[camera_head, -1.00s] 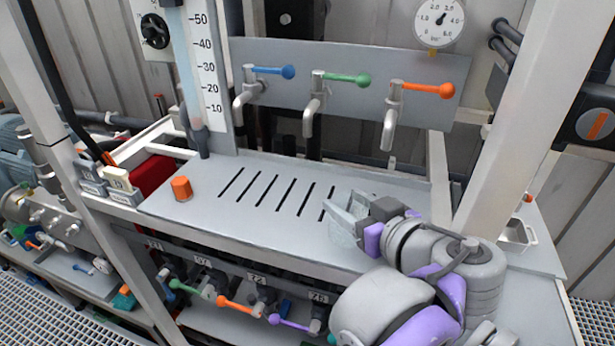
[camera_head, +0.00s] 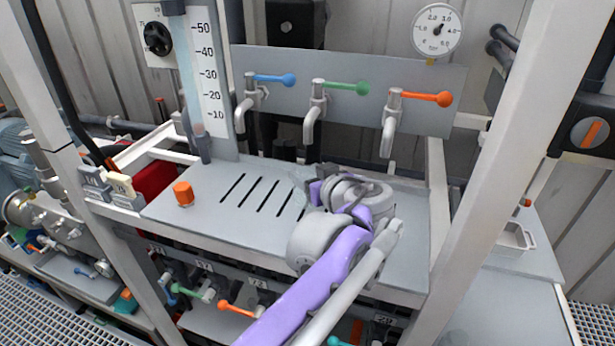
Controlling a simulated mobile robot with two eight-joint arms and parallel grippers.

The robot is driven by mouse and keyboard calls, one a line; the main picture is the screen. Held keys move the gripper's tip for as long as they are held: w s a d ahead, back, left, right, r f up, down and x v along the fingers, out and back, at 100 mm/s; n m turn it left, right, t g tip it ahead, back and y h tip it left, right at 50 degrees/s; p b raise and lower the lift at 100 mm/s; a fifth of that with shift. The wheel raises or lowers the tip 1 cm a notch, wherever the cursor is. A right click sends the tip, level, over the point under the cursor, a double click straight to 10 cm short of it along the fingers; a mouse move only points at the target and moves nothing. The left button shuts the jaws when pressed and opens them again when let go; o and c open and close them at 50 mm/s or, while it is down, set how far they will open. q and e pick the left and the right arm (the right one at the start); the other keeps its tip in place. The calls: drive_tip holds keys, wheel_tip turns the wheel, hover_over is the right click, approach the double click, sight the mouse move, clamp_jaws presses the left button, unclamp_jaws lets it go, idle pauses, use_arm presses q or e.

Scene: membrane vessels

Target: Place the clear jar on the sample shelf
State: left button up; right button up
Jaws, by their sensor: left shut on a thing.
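My left gripper (camera_head: 310,188) is over the middle of the grey slotted shelf (camera_head: 217,222), beyond my purple and grey wrist. It is shut on the clear jar (camera_head: 298,176), of which only a faint, pale see-through part shows past the gripper. The wrist hides most of the jar and its base, so I cannot tell whether it touches the shelf. No label shows which surface is the sample shelf. My right gripper is not in view.
Taps with a blue handle (camera_head: 274,79), a green handle (camera_head: 348,87) and an orange handle (camera_head: 428,98) hang above the shelf. An orange cap (camera_head: 183,193) stands at its left. A white upright post (camera_head: 487,165) is on the right.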

use_arm(q)
drive_tip(key=shift+f, duration=0.45)
drive_tip(key=shift+s+r, duration=0.1)
drive_tip(key=o, duration=1.4)
drive_tip(key=shift+c, duration=0.2)
drive_tip(key=v, duration=1.2)
drive_tip(key=shift+a, duration=0.1)
